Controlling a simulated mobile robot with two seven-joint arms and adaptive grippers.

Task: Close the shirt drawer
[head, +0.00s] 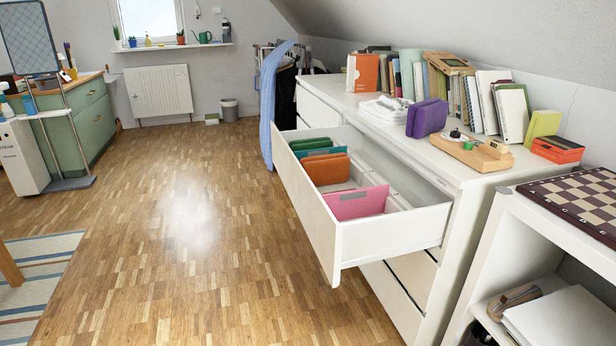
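The shirt drawer (391,237) is a white top drawer, pulled far out of the white dresser (473,205). Its long front panel (304,215) faces left over the wooden floor. Inside, folded items stand in a row: a pink one (357,202) nearest, then an orange one (326,170), with teal and green ones (311,143) farther back. Neither of my grippers is in the head view.
Books, a purple case (427,117) and a wooden tray (471,152) stand on the dresser top. A white shelf with a chessboard (577,200) is at the right. Clothes (269,104) hang beyond the dresser. The floor (190,240) left of the drawer is clear.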

